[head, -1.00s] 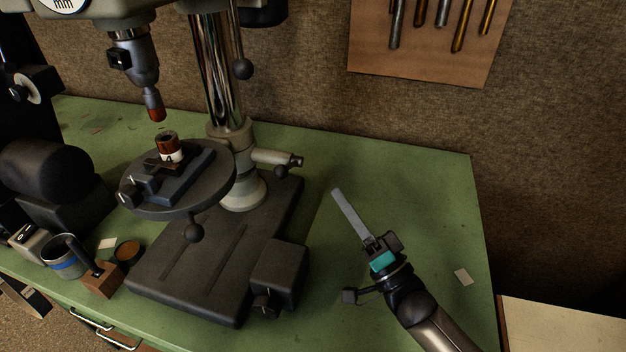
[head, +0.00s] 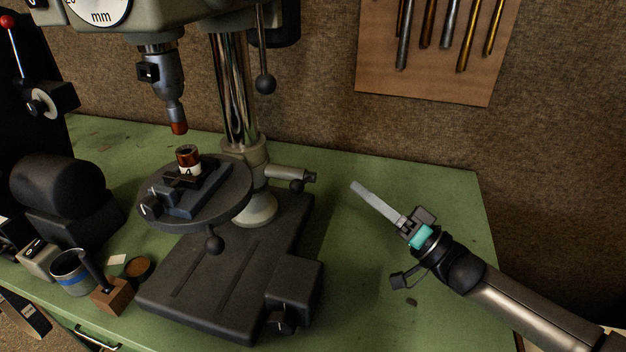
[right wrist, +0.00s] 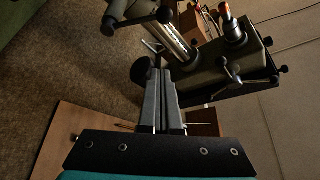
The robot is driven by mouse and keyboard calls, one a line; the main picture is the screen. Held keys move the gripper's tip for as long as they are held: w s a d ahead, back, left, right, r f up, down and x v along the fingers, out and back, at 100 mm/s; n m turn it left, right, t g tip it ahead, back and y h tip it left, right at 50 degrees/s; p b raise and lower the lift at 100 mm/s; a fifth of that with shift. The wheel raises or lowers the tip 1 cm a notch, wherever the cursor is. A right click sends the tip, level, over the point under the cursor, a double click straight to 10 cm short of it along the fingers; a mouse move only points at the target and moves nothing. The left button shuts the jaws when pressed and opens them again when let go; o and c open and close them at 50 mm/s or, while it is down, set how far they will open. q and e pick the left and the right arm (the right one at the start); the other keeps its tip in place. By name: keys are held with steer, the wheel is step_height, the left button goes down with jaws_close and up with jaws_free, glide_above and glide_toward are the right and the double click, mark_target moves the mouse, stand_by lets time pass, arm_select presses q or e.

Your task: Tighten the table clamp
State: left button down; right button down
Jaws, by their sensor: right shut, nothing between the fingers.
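The drill press's round table (head: 235,207) is carried on a shiny column (head: 234,95). The part that looks like the table clamp (head: 288,174) is a pale stub on the column's right side with a small dark ball-ended lever (head: 297,187). My right gripper (head: 357,188) is shut and empty. Its long grey fingers point left toward the clamp, with a gap between them and the lever. In the right wrist view the closed fingers (right wrist: 161,82) point toward the press, which appears turned. My left gripper is not in view.
A red-brown ring-like part (head: 188,158) sits in a vise (head: 193,198) on the table, below the chuck (head: 167,78). A ball knob (head: 214,243) hangs under the table. Tools hang on a wall board (head: 380,85). The green bench (head: 365,285) is mostly clear right of the base.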

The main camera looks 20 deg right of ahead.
step_height(320, 180, up, 4)
glide_above(304, 181)
steer(key=s+d, duration=0.1)
steer(key=d, duration=0.2)
steer(key=shift+s+a+f, duration=0.35)
steer(key=shift+f, duration=0.25)
steer(key=shift+s+a+f, duration=0.35)
steer(key=shift+s+f, duration=0.05)
steer(key=shift+f, duration=0.15)
steer(key=shift+s+a+f, duration=0.35)
steer(key=shift+f, duration=0.25)
steer(key=shift+s+a+f+n+y+b, duration=0.15)
steer(key=shift+f+n+y+b, duration=0.2)
steer(key=shift+n, duration=0.25)
